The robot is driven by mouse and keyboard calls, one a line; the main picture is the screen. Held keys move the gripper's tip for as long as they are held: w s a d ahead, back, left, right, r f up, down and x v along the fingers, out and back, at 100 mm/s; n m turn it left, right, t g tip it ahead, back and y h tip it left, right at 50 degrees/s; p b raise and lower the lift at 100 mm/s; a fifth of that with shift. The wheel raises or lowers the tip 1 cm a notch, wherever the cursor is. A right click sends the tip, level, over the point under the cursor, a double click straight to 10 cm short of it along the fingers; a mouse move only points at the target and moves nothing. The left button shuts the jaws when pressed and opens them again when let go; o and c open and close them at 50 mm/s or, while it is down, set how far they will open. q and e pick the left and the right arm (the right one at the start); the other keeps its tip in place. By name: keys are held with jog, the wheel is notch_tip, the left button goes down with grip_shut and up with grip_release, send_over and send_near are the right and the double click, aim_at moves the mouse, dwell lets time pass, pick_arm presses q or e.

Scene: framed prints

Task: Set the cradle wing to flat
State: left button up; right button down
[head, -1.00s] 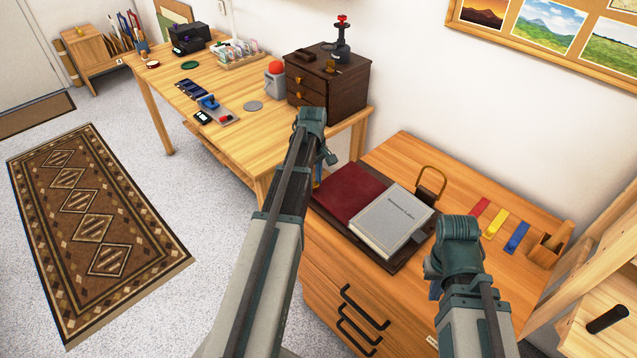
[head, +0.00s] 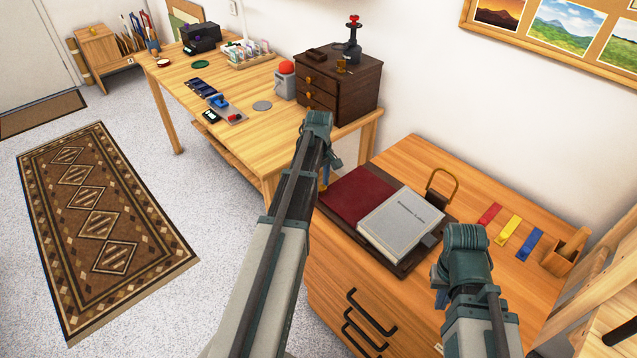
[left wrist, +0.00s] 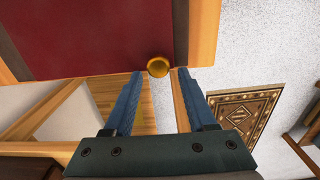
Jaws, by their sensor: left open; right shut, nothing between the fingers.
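The book cradle (head: 421,263) lies on the wooden cabinet, a dark brown frame with a dark red wing (head: 358,194) at its left. A grey book (head: 403,221) rests on its right part. I cannot tell the wing's exact tilt. My left gripper (head: 323,176) is at the wing's left edge, mostly hidden behind its arm. In the left wrist view, its open blue fingers (left wrist: 159,73) point at a round brass knob (left wrist: 158,66) on the edge of the red wing (left wrist: 90,35). The knob sits between the fingertips. My right gripper (head: 440,296) is mostly hidden behind its wrist, right of the cradle and empty.
A brass loop (head: 443,183) stands behind the book. Red, yellow and blue strips (head: 508,229) and a wooden holder (head: 567,252) lie to the right. A workbench (head: 245,140) with a dark drawer box (head: 340,90) stands at the back left. Carpeted floor is free on the left.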

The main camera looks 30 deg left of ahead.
pick_arm(q)
jog(key=shift+d+r, duration=0.1)
jog(key=shift+r, duration=0.05)
pick_arm(e)
jog(key=shift+r, duration=0.2)
pick_arm(q)
jog(key=shift+r+p, duration=0.25)
jog(key=shift+p, duration=0.2)
pick_arm(e)
jog(key=shift+r, duration=0.25)
pick_arm(q)
notch_tip(320, 180, up, 13)
jog(key=p, duration=1.3)
pick_arm(e)
notch_tip(320, 180, up, 13)
pick_arm(q)
jog(key=s+d+m, duration=0.9)
jog(key=s+d, duration=0.1)
jog(key=d, duration=0.5)
jog(key=s+d+m+y, duration=0.1)
jog(key=s+d+m, duration=0.8)
jog(key=d, duration=0.7)
jog(key=shift+s, duration=0.55)
jog(key=shift+d, duration=0.1)
